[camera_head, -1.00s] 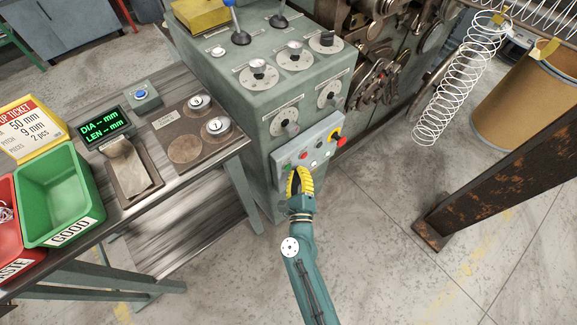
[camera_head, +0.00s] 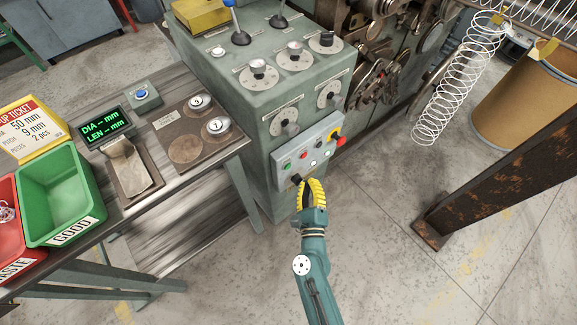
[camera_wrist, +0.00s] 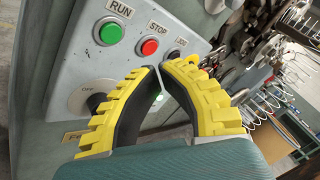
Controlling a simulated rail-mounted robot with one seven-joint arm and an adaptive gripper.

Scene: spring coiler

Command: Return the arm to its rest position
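My gripper (camera_head: 313,184) has yellow ribbed fingers and sits at the end of my teal arm, which reaches up from the bottom of the head view. It is close in front of the lower edge of the grey control panel (camera_head: 296,168). In the wrist view the fingertips of my gripper (camera_wrist: 159,68) come together, with nothing visible held between them. Behind them are the green RUN button (camera_wrist: 109,31), the red STOP button (camera_wrist: 149,46) and a black knob (camera_wrist: 96,102) marked OFF. Whether the fingers touch the panel is hard to tell.
The green machine cabinet (camera_head: 250,140) stands directly ahead. A bench (camera_head: 210,165) with a green GOOD bin (camera_head: 62,190) and gauge display (camera_head: 103,127) is left. A rusty beam (camera_head: 500,150) rises at right. Open floor (camera_head: 390,270) lies between the arm and beam.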

